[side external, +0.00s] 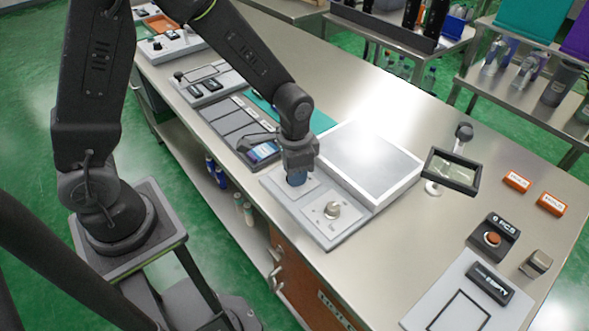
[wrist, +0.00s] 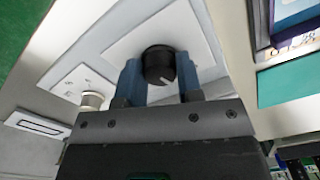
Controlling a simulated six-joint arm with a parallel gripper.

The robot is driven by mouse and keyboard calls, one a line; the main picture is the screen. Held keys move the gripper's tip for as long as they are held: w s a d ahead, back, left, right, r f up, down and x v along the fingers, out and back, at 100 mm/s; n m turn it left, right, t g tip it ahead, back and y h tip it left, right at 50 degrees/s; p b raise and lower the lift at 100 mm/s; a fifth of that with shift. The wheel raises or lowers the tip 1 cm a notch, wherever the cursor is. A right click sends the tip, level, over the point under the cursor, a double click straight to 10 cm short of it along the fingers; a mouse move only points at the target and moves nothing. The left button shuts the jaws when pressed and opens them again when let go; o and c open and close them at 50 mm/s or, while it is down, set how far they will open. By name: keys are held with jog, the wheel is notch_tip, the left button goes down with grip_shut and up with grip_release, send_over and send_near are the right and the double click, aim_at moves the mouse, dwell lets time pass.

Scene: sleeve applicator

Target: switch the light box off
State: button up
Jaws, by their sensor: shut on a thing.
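The light box (side external: 372,165) is a white-framed flat panel with a grey face on the bench. A bright glare lies at its far edge; I cannot tell if it is lit from inside. A grey control strip (side external: 345,236) runs along its front side. In the wrist view a black round knob (wrist: 158,62) with a white pointer line sits on a white plate (wrist: 120,45). My gripper (wrist: 158,82) points down at the strip, its blue fingers shut on this knob from both sides. My gripper (side external: 297,178) hides the knob in the side view.
A pale metal knob (side external: 332,210) stands on the strip beside my gripper; it also shows in the wrist view (wrist: 92,98). A magnifier on a stand (side external: 453,170) is right of the light box. A blue-screened device (side external: 262,152) lies close left.

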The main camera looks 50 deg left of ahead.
jog(key=shift+n, duration=1.9)
jog(key=o, duration=0.9)
jog(key=shift+r, duration=0.1)
notch_tip(320, 180, up, 14)
jog(key=shift+f, duration=0.15)
